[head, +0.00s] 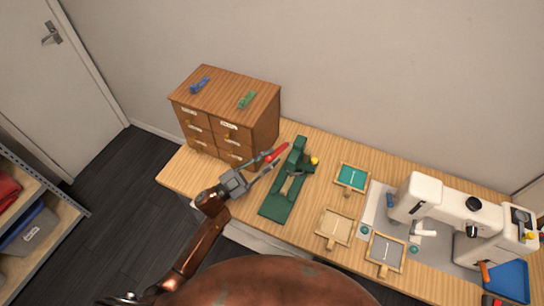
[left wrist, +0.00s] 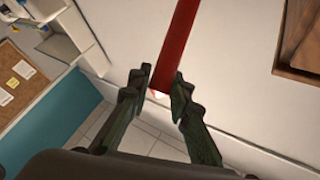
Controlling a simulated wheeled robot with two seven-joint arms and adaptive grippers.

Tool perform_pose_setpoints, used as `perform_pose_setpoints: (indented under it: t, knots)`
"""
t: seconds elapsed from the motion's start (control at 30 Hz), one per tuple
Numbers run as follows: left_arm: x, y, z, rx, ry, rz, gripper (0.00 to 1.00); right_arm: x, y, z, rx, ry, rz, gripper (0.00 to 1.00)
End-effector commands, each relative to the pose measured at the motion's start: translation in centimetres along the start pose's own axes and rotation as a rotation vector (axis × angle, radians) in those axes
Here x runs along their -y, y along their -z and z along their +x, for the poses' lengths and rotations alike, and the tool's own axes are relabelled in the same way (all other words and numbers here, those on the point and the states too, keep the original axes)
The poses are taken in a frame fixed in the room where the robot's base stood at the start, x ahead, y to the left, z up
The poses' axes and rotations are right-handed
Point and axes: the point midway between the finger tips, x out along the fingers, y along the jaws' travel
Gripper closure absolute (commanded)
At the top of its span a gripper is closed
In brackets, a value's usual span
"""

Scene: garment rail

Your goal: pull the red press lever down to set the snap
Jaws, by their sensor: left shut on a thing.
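The green snap press (head: 279,204) stands on the wooden table, right of the drawer cabinet. Its red press lever (head: 276,154) sticks out to the left near the press's top. My left gripper (head: 266,167) reaches in from the left, with its fingers at the lever. In the left wrist view the red lever (left wrist: 179,42) runs down from the top edge, and its end sits between the fingertips (left wrist: 163,88). The left gripper is shut on the lever. The snap itself is too small to make out. My right gripper is not in view.
A wooden drawer cabinet (head: 226,108) stands close behind the left gripper, with a blue and a green clip on top. Small wooden frames (head: 336,227) lie right of the press. A white sewing machine (head: 452,208) and a blue tray (head: 508,282) are farther right.

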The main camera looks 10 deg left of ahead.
Motion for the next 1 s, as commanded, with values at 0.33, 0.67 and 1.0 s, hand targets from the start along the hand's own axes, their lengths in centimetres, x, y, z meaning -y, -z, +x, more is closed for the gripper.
perform_pose_setpoints:
  t: [0.33,0.67,1.0]
  knots:
    - [-1.2,-1.1,-1.6,-0.082,0.017,0.055,1.00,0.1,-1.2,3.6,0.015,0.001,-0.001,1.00]
    - [-1.3,-1.0,-1.7,-0.100,0.020,0.068,1.00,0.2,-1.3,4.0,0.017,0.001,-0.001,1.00]
    - [-1.3,-1.0,-1.7,-0.099,0.020,0.068,0.76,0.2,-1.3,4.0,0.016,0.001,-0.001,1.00]
